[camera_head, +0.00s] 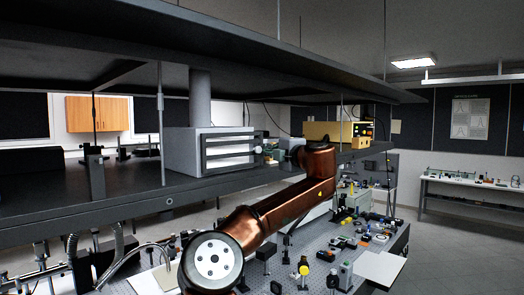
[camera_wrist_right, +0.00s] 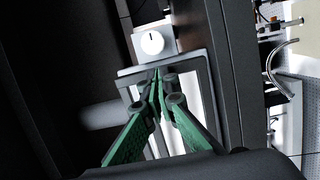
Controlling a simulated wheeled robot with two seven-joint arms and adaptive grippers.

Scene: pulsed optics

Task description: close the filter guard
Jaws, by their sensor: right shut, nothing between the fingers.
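A grey box-shaped unit (camera_head: 180,152) stands on the dark shelf, left of centre in the head view. Its face has a grey frame with pale panels, which I take for the filter guard (camera_head: 204,155). I cannot tell how far the guard is open. My right gripper (camera_head: 266,152) is small and partly hidden by its wrist, close to the right end of that frame. In the wrist view its green fingers (camera_wrist_right: 158,78) are shut and empty in front of the grey frame (camera_wrist_right: 213,100) and pale panel. I cannot tell whether they touch it. My left gripper is out of view.
A second shelf (camera_head: 300,70) hangs low above the unit, with thin posts between. A yellow instrument (camera_head: 325,131) stands to the right. A white knob (camera_wrist_right: 152,42) on a grey housing lies just beyond my fingertips. The optical table (camera_head: 325,262) below is crowded with parts.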

